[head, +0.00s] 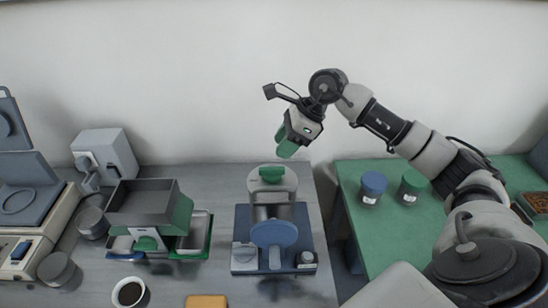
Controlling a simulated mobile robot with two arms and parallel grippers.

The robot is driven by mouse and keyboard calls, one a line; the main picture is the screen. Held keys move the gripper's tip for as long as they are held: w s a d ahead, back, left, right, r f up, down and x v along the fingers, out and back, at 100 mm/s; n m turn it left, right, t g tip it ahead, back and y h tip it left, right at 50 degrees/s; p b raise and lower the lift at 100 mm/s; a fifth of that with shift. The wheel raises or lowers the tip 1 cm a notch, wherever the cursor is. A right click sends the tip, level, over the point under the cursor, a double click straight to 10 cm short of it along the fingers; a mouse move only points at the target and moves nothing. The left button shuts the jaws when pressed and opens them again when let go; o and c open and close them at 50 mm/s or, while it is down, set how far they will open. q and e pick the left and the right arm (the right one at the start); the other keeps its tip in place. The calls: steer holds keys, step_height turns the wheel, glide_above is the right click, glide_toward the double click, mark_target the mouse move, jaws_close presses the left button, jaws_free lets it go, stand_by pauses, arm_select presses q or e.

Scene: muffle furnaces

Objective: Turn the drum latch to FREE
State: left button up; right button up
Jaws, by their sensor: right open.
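A drum machine on a dark blue base (242,219) stands on the grey bench in the middle. At its front is a round blue disc (274,234) with a grey upright piece below it. Behind this is a pale round plate with a green handle (272,174). A small grey block (244,254) and a small knob (307,258) sit at the base's front corners. I cannot tell which part is the latch or read any marking. My right gripper (287,143), with green fingertips, is open and empty above and behind the green handle, apart from it. My left gripper is not in view.
A grey hopper (143,204) with green-rimmed trays stands left of the machine. A cup of dark contents (130,292) and an orange block (206,301) lie in front. A green table (390,235) at right holds blue (373,185) and green-lidded (412,185) jars.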

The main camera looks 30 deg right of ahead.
mark_target(280, 168)
steer(key=f+p, duration=0.1)
steer(key=f, duration=0.1)
steer(key=w+f+h+p, duration=0.1)
steer(key=f, duration=0.2)
steer(key=f+h+p, duration=0.1)
steer(key=f+p, duration=0.1)
steer(key=f, duration=0.1)
steer(key=shift+w+d+g, duration=0.25)
steer(key=shift+w+g, duration=0.05)
steer(key=shift+g, duration=0.1)
steer(key=shift+a+f, duration=0.1)
steer(key=shift+f, duration=0.3)
steer(key=shift+c, duration=0.3)
jaws_close()
